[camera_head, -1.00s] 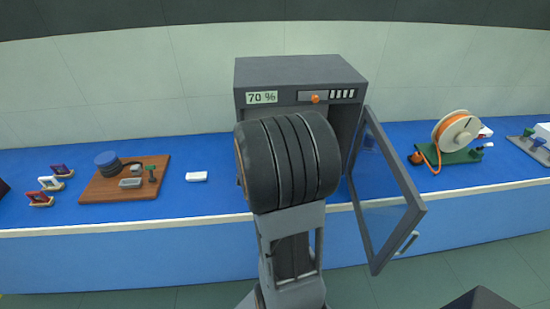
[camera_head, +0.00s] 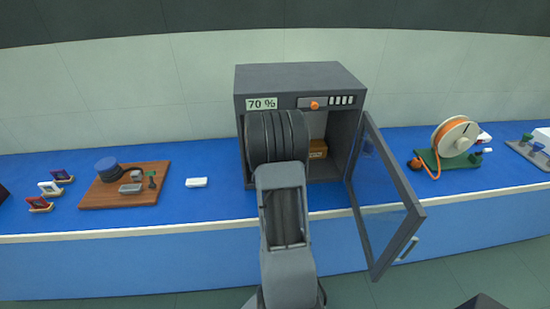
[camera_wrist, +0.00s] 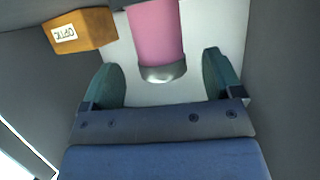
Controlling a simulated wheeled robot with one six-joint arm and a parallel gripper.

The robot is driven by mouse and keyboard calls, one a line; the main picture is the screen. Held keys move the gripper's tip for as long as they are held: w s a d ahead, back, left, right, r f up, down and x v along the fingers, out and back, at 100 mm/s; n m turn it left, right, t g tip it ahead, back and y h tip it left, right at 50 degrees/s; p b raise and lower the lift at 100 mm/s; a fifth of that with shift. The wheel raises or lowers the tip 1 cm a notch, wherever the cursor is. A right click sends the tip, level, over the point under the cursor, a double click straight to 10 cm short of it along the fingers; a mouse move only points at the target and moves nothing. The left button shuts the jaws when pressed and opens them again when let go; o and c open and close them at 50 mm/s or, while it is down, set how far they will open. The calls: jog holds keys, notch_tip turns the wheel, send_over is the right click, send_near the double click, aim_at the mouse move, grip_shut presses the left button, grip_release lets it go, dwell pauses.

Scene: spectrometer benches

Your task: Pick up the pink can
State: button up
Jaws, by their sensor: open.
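The pink can (camera_wrist: 157,30) shows in the wrist view, at the top centre, with a silver end towards me. It is inside the grey cabinet (camera_head: 300,78); in the head view my arm hides it. My gripper (camera_wrist: 162,78) is open, with its two green fingers apart. The can's silver end lies between the fingertips, with space on both sides. The fingers do not touch it.
A brown box labelled OPTIC (camera_wrist: 83,30) stands left of the can in the wrist view, also inside the cabinet in the head view (camera_head: 317,149). The cabinet's glass door (camera_head: 383,205) hangs open at right. A wooden board (camera_head: 125,190) lies left on the blue bench.

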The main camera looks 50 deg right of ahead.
jog(key=shift+p+x, duration=0.45)
jog(key=shift+x, duration=1.55)
jog(key=shift+c, duration=0.4)
jog(key=c, duration=1)
jog(key=shift+r, duration=0.15)
